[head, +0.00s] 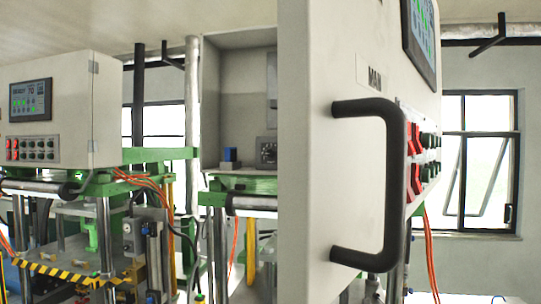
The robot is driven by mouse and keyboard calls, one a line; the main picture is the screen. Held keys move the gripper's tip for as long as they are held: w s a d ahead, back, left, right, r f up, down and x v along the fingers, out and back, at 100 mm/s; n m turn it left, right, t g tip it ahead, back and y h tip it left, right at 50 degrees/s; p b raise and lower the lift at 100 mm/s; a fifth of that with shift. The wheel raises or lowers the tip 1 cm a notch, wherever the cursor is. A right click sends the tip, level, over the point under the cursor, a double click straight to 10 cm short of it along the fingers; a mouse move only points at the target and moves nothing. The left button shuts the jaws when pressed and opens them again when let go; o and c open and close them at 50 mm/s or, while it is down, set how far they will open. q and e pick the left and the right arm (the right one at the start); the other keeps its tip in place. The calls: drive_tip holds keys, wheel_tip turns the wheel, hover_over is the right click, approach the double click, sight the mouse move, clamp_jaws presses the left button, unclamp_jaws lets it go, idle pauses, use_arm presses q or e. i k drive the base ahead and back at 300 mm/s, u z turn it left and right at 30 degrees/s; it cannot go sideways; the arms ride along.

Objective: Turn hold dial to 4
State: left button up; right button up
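Two control boxes are in the head view. The near control box (320,150) fills the middle and is seen almost edge-on, with its row of red switches and dark knobs (432,150) steeply foreshortened. The far control box (75,110) at the left shows a screen (31,100) above red switches (14,149) and several small dark knobs (41,149). I cannot tell which knob is the hold dial, and no dial setting is readable. Neither of my grippers is in view.
A green-framed press with a yellow-and-black striped edge (65,274) stands at lower left. Orange cables (432,255) hang below the near box. A window (485,160) is at right.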

sight(269, 153)
drive_tip(key=u, duration=1.15)
drive_tip(key=i, duration=0.9)
drive_tip(key=z, duration=0.05)
